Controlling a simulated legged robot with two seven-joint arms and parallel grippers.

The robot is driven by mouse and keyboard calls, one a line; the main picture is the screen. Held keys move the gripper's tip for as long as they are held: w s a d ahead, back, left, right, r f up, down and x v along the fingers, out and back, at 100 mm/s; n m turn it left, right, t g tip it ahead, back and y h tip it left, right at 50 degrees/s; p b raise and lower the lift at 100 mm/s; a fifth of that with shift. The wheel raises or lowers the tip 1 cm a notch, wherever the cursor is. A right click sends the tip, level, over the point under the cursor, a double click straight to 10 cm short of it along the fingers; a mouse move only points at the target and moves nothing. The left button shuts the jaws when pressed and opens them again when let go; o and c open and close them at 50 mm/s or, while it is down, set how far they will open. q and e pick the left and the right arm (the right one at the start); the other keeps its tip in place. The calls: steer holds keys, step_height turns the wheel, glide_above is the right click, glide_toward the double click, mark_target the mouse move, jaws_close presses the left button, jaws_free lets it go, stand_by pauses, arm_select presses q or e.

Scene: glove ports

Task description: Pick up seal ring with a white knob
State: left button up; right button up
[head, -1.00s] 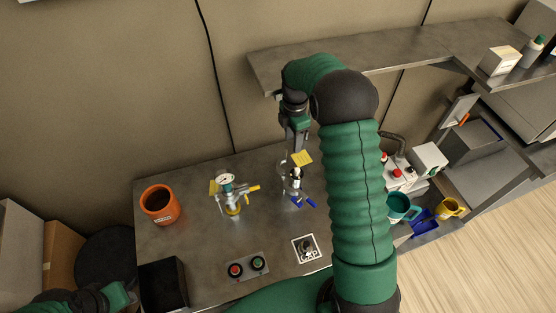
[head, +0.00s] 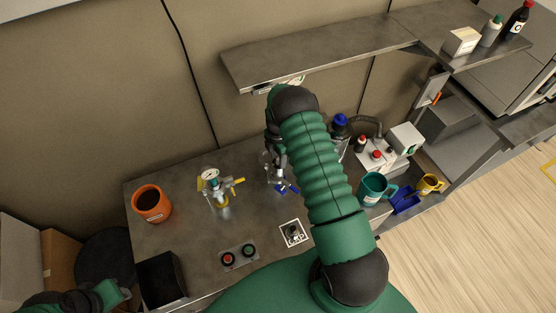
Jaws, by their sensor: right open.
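My right gripper (head: 277,164) points down over the middle of the bench, and its jaws are open. Just below it is a small clear-and-metal fitting with blue handles (head: 284,188), partly hidden by the gripper; I cannot tell whether they touch. I cannot make out a seal ring with a white knob for certain; it may be hidden behind my right gripper and arm. A dark small part sits on the white-framed CAP marking (head: 293,233). Part of my left arm shows at the lower left, but its gripper fingers do not show.
A gauge fitting with yellow handles (head: 217,188) stands left of my right gripper. An orange mug (head: 152,204), a button box (head: 239,256) and a black bin (head: 162,279) are on the bench. A shelf (head: 320,55) overhangs the back. Teal (head: 373,189) and yellow (head: 429,184) mugs stand right.

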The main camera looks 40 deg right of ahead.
steer(key=shift+w+d+f, duration=0.2)
steer(key=shift+d+f, duration=0.25)
steer(key=shift+f, duration=0.05)
steer(key=shift+c, duration=0.4)
steer(key=c, duration=0.5)
steer(key=shift+a+r, duration=0.2)
steer(key=shift+a, duration=0.1)
jaws_close()
